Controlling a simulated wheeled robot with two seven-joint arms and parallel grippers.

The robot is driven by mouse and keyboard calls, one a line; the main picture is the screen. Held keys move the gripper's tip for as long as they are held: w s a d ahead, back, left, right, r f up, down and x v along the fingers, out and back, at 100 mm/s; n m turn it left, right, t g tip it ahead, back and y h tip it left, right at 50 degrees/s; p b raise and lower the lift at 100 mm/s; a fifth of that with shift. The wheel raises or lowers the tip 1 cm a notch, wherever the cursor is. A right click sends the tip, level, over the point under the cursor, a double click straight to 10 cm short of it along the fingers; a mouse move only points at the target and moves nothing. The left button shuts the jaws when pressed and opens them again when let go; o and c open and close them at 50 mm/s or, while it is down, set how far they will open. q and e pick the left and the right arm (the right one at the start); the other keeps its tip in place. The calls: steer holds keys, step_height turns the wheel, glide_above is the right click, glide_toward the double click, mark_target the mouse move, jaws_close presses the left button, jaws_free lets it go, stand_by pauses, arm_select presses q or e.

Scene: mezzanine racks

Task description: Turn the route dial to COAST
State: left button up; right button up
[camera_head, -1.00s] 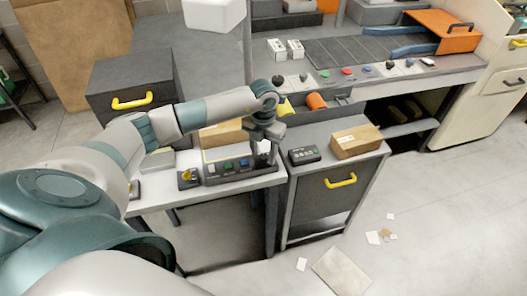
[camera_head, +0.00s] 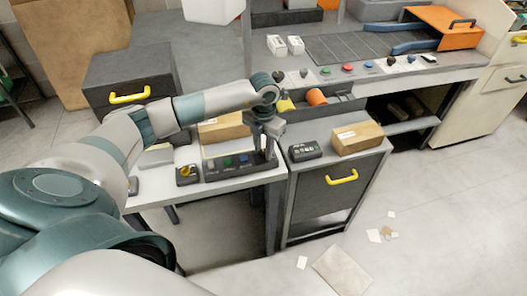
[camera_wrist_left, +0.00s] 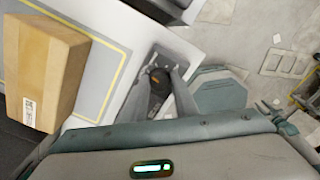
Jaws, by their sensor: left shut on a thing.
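A dark control box (camera_head: 227,168) with a row of coloured buttons stands on the light desk. My left gripper (camera_head: 263,152) points down at the right end of this box. In the left wrist view its fingers (camera_wrist_left: 161,80) are shut on a dark round dial (camera_wrist_left: 158,77), one finger on each side. The dial's labels, including COAST, cannot be read, and the head view hides the dial behind the gripper. My right gripper is in neither view.
A small box with a yellow knob (camera_head: 187,175) stands left of the control box. A cardboard box (camera_head: 222,128) lies behind it. On the cabinet to the right are a dark keypad (camera_head: 305,151) and another carton (camera_head: 357,138).

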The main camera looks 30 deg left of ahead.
arm_select(q)
steer(key=m+b, duration=0.3)
steer(key=b, duration=0.2)
steer(key=m+b, duration=0.2)
steer(key=shift+f+m, duration=0.25)
steer(key=shift+m, duration=0.05)
steer(key=shift+r+m+b, duration=0.2)
steer(key=shift+m+b, duration=0.8)
steer(key=shift+b, duration=0.3)
steer(key=shift+r, duration=0.1)
steer(key=o, duration=1.1)
steer(key=shift+c, duration=0.2)
